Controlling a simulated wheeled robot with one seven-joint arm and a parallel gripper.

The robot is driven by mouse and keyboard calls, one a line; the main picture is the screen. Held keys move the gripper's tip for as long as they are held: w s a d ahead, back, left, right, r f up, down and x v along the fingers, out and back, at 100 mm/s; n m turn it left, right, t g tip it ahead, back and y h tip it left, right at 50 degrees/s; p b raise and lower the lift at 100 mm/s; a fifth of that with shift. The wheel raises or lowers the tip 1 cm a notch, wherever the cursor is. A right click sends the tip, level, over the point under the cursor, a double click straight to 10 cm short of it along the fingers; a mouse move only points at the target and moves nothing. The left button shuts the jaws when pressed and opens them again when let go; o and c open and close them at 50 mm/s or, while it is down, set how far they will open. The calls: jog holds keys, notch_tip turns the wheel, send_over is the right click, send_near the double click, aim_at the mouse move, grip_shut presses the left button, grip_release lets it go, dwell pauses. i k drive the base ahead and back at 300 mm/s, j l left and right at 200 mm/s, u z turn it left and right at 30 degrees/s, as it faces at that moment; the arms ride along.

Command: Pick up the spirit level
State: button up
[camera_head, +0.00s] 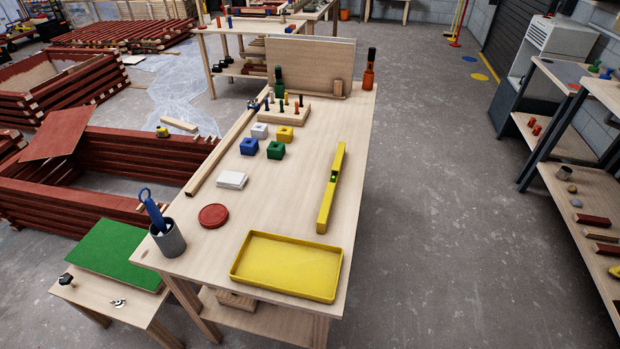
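The yellow spirit level (331,188) lies on the right side of the wooden workbench (268,210), lengthwise near its right edge. It is a long narrow bar with a small darker spot, perhaps a vial, near its middle. Nothing touches it. My gripper is not in view.
A yellow tray (287,267) lies at the bench's near end. A red disc (213,216), a white pad (231,180), several coloured blocks (275,150) and a grey cup (168,239) stand to the left. Open floor (430,220) lies right of the bench, before the shelves (575,190).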

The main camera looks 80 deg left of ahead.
aim_at(324, 211)
jog(key=i+u, duration=0.15)
jog(key=u, duration=0.3)
jog(key=i+u, duration=0.15)
jog(key=u, duration=0.3)
jog(key=i+u, duration=0.15)
jog(key=u, duration=0.3)
jog(key=i+l+u, duration=0.1)
jog(key=u, duration=0.35)
jog(key=i+u, duration=0.2)
jog(key=u, duration=0.2)
jog(key=i+l+u, duration=0.1)
jog(key=u, duration=0.25)
jog(key=i+l+u, duration=0.1)
jog(key=i+u, duration=0.15)
jog(key=u, duration=0.15)
jog(key=i+l+u, duration=0.1)
jog(key=u, duration=0.25)
jog(key=l, duration=0.1)
